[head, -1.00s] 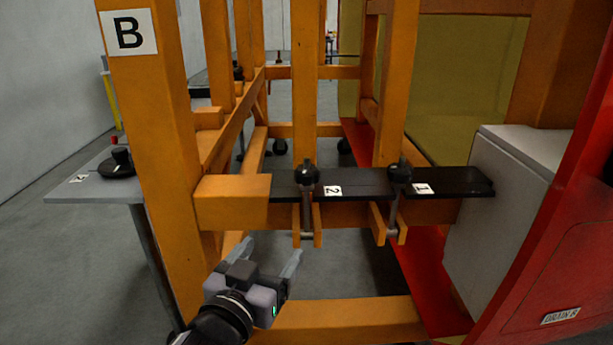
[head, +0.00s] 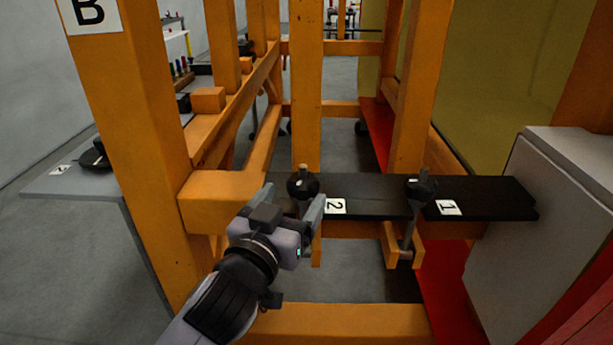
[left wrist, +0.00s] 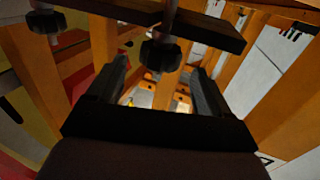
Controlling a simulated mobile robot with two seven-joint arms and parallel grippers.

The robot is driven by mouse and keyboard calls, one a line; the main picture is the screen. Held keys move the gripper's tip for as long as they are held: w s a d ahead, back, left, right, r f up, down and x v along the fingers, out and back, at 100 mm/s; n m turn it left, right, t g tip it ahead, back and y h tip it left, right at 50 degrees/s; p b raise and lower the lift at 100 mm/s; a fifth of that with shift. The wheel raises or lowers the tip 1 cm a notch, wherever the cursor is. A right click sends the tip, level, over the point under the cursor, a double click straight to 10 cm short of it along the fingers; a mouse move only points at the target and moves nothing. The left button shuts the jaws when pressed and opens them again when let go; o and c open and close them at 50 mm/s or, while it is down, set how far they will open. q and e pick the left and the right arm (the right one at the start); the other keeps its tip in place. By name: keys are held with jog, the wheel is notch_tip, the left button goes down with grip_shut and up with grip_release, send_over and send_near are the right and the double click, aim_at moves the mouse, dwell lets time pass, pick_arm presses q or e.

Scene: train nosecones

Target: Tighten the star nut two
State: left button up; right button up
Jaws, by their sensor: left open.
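Star nut two is a black knob (head: 303,184) on a bolt, standing beside the label "2" (head: 336,206) on a black bar (head: 375,190) in the head view. My left gripper (head: 297,203) is open just in front of this nut, its fingers pointing toward it and partly hiding the bolt below. In the left wrist view the nut (left wrist: 160,55) shows ahead, between the lines of the two open fingers (left wrist: 160,80); I cannot tell if they touch it. Star nut one (head: 421,186) stands to the right, by the label "1" (head: 448,207). My right gripper is not in view.
An orange frame post marked B (head: 125,130) stands close on the left of my arm. A grey box (head: 555,215) and red panel lie to the right. A grey side table (head: 75,180) stands at the far left.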

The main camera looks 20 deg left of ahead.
aim_at(297, 192)
pick_arm(q)
jog(key=shift+w+d+p, duration=0.1)
jog(key=shift+w+p, duration=0.2)
jog(key=shift+w, duration=2.55)
jog(key=shift+c, duration=0.4)
jog(key=c, duration=0.9)
